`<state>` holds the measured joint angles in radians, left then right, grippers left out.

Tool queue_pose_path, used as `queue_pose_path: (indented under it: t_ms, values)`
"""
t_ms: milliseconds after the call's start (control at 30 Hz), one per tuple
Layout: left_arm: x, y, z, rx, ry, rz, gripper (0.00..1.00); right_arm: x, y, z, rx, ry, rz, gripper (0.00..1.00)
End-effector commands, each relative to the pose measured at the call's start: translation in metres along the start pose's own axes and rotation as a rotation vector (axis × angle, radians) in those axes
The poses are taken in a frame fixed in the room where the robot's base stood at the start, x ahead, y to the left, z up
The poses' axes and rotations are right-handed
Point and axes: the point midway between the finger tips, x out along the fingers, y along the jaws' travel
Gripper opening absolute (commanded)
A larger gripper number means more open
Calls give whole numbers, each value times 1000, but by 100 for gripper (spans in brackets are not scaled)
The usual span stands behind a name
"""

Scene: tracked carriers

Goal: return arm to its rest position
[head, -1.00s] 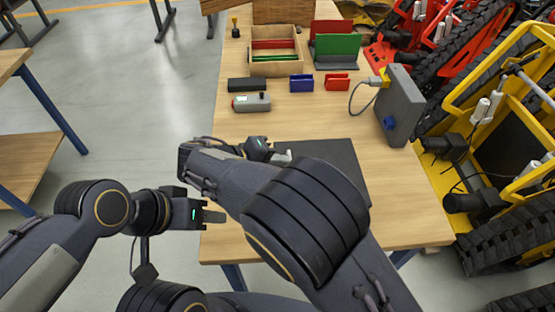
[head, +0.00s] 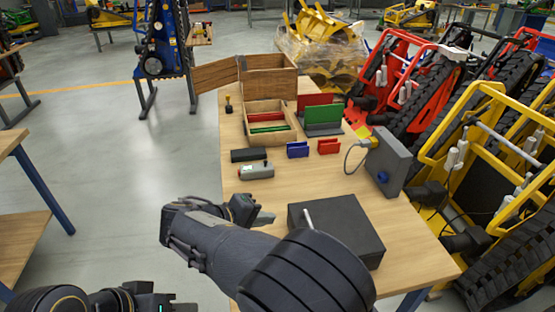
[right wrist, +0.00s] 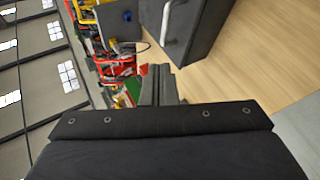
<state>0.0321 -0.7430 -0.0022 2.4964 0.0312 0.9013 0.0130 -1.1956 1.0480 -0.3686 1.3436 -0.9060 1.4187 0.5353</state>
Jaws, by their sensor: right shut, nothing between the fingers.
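My right gripper (head: 264,216) is shut and empty, held over the front left part of the wooden table, just left of a dark box (head: 345,222). In the right wrist view its closed fingers (right wrist: 158,84) point toward the far end of the table, with the dark box (right wrist: 205,25) and its pale handle close by. My right forearm and elbow cover the near table edge and part of the box's front. My left gripper (head: 178,307) is at the bottom left edge of the head view, mostly cut off, so its fingers cannot be judged.
A grey box with a blue knob (head: 388,160) stands at the table's right edge. A grey device (head: 256,171), a black block (head: 249,155), blue (head: 298,149) and red (head: 328,146) holders and a wooden tray (head: 283,137) lie farther back. Yellow machinery (head: 505,190) stands close on the right.

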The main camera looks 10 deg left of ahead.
Motion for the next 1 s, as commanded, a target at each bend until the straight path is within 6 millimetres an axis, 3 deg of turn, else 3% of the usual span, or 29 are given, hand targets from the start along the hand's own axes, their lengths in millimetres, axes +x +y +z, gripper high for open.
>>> queue_pose_path:
  t_ms: [133,233,400,533,800,1000]
  values:
    - [0,0,0,0,0,0,41,9,8,7,10,-22,-41,0]
    - [0,0,0,0,0,0,41,31,25,30,39,-78,-153,0]
    - [0,0,0,0,0,0,41,75,59,102,144,-182,-471,0]
    - [0,0,0,0,0,0,41,90,76,163,262,-213,-701,0]
    - [0,0,0,0,0,0,41,81,87,276,587,-149,-1032,0]
    - [0,0,0,0,0,0,41,56,75,333,850,-43,-1120,0]
